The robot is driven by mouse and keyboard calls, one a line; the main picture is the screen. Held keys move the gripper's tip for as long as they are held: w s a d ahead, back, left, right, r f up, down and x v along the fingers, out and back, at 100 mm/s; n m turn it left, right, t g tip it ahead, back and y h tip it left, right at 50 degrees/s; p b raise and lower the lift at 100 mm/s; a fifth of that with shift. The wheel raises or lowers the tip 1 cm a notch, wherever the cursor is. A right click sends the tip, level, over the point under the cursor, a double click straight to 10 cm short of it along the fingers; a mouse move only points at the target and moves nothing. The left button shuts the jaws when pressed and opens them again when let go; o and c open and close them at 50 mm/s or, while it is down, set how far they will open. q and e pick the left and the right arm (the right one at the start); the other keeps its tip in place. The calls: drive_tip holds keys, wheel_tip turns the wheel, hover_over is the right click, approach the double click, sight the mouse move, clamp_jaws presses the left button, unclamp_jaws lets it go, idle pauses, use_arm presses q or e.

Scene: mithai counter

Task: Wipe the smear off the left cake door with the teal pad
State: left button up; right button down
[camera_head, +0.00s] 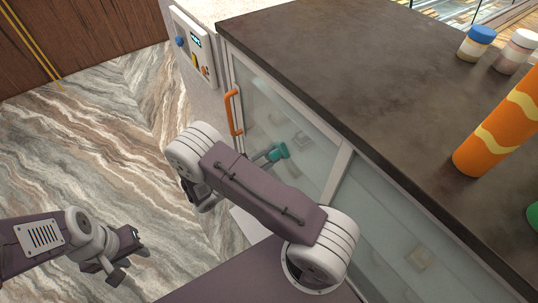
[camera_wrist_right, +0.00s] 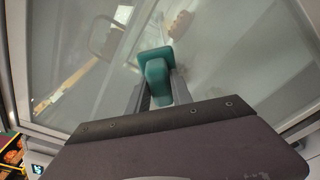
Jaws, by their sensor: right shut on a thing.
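The left cake door (camera_head: 300,138) is a framed glass panel on the counter front, with an orange handle (camera_head: 234,112) near its left edge. The teal pad (camera_head: 279,152) is against or very close to the glass; contact is not certain. My right gripper (camera_wrist_right: 158,92) is shut on the pad's teal grip (camera_wrist_right: 156,72), and the pad head faces the glass in the right wrist view. Pale haze shows on the glass, but I cannot clearly tell a smear from reflections. My left gripper (camera_head: 128,258) hangs over the floor, its fingers apart and empty.
The dark counter top (camera_head: 330,60) overhangs the doors. A control box (camera_head: 193,47) stands left of the door. An orange cylinder with yellow waves (camera_head: 500,125) and two jars, one blue-lidded (camera_head: 477,42), stand on top. Open marble floor (camera_head: 90,130) lies left.

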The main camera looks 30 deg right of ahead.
drive_tip(key=shift+f+b, duration=3.75)
drive_tip(key=shift+f, duration=1.05)
drive_tip(key=shift+r, duration=0.1)
drive_tip(key=shift+s+r+p, duration=0.1)
drive_tip(key=shift+s+p, duration=0.2)
drive_tip(key=shift+s, duration=0.1)
drive_tip(key=shift+s+d, duration=0.15)
drive_tip(key=shift+s, duration=0.5)
drive_tip(key=shift+r+p, duration=3.85)
drive_tip(key=shift+r, duration=0.45)
drive_tip(key=shift+r+p, duration=0.3)
drive_tip(key=shift+r, duration=0.05)
